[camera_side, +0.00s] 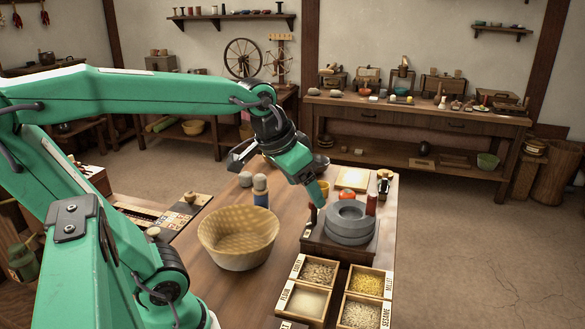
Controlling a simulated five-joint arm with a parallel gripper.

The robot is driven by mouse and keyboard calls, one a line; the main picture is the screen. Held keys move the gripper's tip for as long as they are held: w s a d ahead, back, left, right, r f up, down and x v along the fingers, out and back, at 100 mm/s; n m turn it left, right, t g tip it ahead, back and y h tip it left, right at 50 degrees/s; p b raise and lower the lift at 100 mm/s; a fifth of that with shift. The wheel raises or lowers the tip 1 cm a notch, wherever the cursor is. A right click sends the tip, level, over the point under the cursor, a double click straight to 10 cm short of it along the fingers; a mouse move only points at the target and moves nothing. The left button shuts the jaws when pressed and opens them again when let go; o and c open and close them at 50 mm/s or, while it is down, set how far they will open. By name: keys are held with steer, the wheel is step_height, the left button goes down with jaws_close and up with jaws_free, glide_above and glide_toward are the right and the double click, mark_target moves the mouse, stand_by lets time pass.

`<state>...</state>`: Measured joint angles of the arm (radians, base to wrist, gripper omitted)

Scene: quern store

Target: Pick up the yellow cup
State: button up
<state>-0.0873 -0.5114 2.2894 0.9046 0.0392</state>
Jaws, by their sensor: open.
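A small yellow-orange cup-like thing (324,187) stands on the near table, just behind and right of my gripper's tip; it is partly hidden, and I cannot tell for sure that it is the yellow cup. My gripper (315,192) points down to the right, just left of the grey quern stone. Its jaws are open, and I see nothing held between them. I cannot tell whether the tip touches the yellow-orange thing.
The round grey quern (349,223) sits on a dark base close by. A wide pale bowl (238,237) stands left of it. A grain box (367,281) lies in front, beside others. A red cylinder (371,203) stands at right.

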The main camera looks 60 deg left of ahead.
steer(key=w+a+f+n+g+y, duration=0.1)
steer(key=w+a+f+n, duration=0.1)
steer(key=w+a, duration=1.4)
steer(key=shift+n+g, duration=0.6)
steer(key=shift+g, duration=0.2)
steer(key=w+a+f, duration=0.3)
steer(key=a+f, duration=0.2)
steer(key=a, duration=0.1)
steer(key=w+a+f, duration=0.3)
steer(key=a+f, duration=0.2)
steer(key=w+a+f, duration=0.4)
steer(key=a+f, duration=0.1)
steer(key=a, duration=0.1)
steer(key=shift+a+f, duration=0.25)
steer(key=shift+a, duration=0.1)
steer(key=shift+a+f, duration=0.35)
steer(key=shift+w+f, duration=0.1)
steer(key=shift+x, duration=1.2)
steer(key=shift+f, duration=0.1)
